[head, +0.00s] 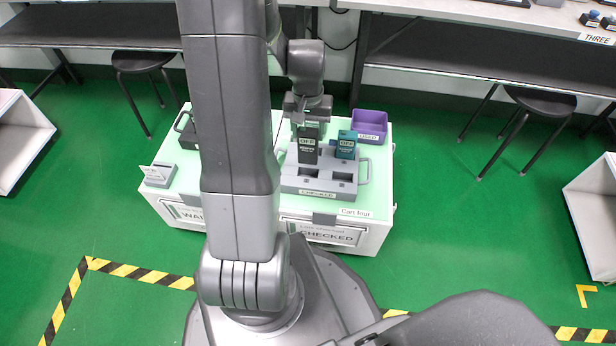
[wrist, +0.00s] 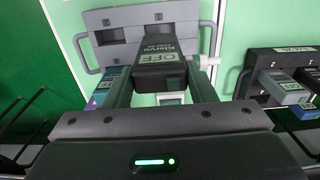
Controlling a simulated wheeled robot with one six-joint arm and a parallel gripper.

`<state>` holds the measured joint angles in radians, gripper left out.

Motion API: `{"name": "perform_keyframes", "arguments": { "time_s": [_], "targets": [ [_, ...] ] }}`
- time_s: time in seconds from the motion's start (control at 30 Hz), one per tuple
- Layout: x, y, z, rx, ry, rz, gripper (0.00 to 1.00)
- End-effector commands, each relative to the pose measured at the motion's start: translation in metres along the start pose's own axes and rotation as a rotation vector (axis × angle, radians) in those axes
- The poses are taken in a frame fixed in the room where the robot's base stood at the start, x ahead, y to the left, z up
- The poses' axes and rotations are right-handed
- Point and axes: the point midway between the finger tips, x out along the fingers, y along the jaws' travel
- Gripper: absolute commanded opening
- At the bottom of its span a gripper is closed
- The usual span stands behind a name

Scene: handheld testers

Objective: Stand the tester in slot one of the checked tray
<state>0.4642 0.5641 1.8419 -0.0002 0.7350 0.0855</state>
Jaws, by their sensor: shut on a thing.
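The checked tray (head: 318,189) is a grey block with several slots and side handles, labelled CHECKED, on the cart top. It also shows in the wrist view (wrist: 101,57). My gripper (head: 309,121) is over its back left part, shut on a black tester (head: 308,146) marked OFF. In the wrist view the black tester (wrist: 159,72) is between my fingers (wrist: 162,88). It looks upright. Its lower end is at the tray's back left, but I cannot tell whether it is inside the slot. A teal tester (head: 346,146) stands at the tray's back right. The two front slots look empty.
A purple bin (head: 371,121) stands behind the tray at the right. A dark tray (wrist: 262,65) with testers is on the cart's other side, mostly behind my arm in the head view.

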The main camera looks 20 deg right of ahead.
Motion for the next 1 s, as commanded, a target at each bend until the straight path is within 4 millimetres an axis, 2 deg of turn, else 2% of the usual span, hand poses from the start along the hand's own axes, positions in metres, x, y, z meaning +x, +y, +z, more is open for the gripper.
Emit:
{"name": "perform_keyframes", "arguments": {
  "time_s": [0.03,0.2,0.47,0.63,1.0],
  "targets": [
    [0.014,0.001,0.001,0.001,-0.004,0.000,0.06],
    [0.045,0.000,0.001,0.001,-0.003,0.000,0.06],
    [0.066,0.000,0.000,0.000,-0.002,0.000,0.06],
    [0.092,0.000,0.001,0.000,-0.002,0.000,0.06],
    [0.096,0.000,0.000,0.000,-0.001,0.000,0.06]
  ]
}}
